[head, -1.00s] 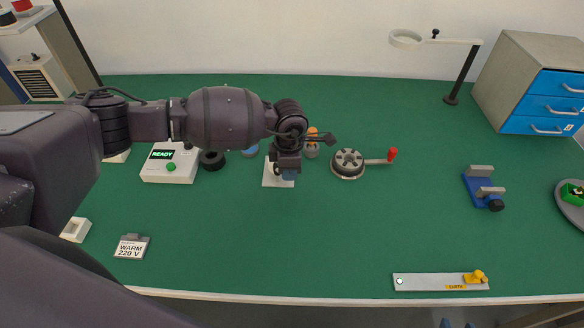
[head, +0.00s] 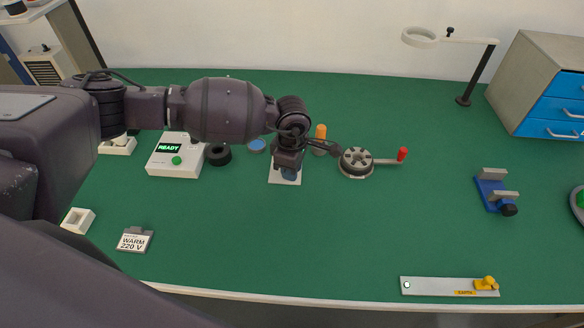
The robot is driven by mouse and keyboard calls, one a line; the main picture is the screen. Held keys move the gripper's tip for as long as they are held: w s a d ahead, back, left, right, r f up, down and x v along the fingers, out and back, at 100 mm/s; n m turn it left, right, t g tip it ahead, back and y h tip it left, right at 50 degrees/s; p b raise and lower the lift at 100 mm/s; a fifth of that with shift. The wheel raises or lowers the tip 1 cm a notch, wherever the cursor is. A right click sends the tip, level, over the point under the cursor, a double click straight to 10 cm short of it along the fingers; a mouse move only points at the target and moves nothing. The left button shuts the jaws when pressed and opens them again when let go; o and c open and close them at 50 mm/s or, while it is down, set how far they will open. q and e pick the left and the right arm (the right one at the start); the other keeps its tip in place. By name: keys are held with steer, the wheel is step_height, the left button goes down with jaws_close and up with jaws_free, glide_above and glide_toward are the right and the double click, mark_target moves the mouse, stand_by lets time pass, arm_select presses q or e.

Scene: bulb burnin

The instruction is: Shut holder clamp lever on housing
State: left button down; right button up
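My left arm reaches in from the left, and its gripper (head: 289,169) points down over a small white plate (head: 285,181). A dark blue part shows at the fingertips. The arm hides most of it, so I cannot tell whether the fingers are open or shut on it. To the right stands a round grey holder (head: 357,161) with dark hollows in its top. A thin lever with a red knob (head: 402,154) sticks out from it to the right. I cannot tell which part is the housing. My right gripper is not in view.
An orange-topped piece (head: 321,132) stands just behind the gripper. A white READY box (head: 175,158) and a black ring (head: 218,154) are to the left. A blue vise-like fixture (head: 488,196) is at right; an earth strip (head: 438,286) lies at the front. The middle front is clear.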

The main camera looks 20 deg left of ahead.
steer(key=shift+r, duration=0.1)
arm_select(q)
steer(key=c, duration=1.2)
jaws_free()
steer(key=shift+o, duration=1)
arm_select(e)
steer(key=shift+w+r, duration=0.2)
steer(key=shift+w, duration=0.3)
arm_select(q)
step_height(320, 180, up, 11)
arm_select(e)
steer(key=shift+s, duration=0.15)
arm_select(q)
steer(key=shift+f, duration=0.1)
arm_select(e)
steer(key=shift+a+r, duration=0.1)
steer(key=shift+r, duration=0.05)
